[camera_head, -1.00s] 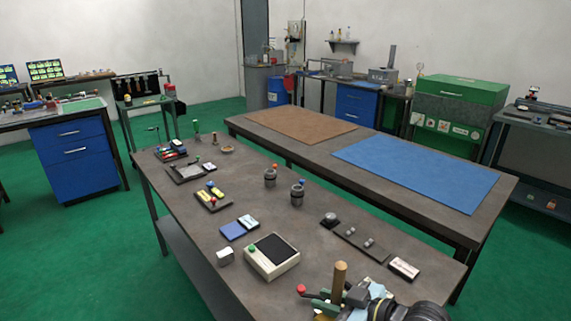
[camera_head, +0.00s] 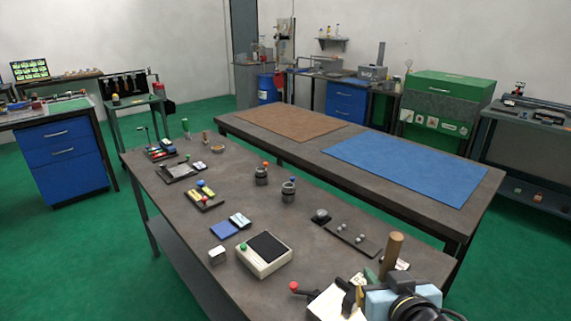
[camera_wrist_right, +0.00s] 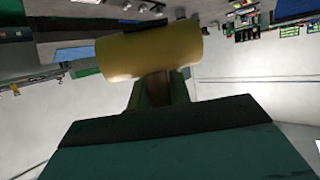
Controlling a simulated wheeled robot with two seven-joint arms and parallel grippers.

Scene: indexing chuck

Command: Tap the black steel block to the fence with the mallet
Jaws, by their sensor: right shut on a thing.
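My right gripper (camera_head: 366,284) is at the lower right of the head view, over the near right end of the front table. It is shut on the mallet, whose tan wooden cylinder (camera_head: 392,256) stands up from it, slightly tilted. In the right wrist view the same yellowish cylinder (camera_wrist_right: 150,54) lies across, just beyond the gripper (camera_wrist_right: 165,88). I cannot pick out the black steel block or the fence for certain. My left gripper is not in view.
The front table (camera_head: 160,212) holds a white box with a black top (camera_head: 268,247), a small white block (camera_head: 217,255), blue pads (camera_head: 224,230), two dark round holders (camera_head: 288,192) and a dark strip with pins (camera_head: 355,238). A red knob (camera_head: 293,286) is beside my right gripper.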

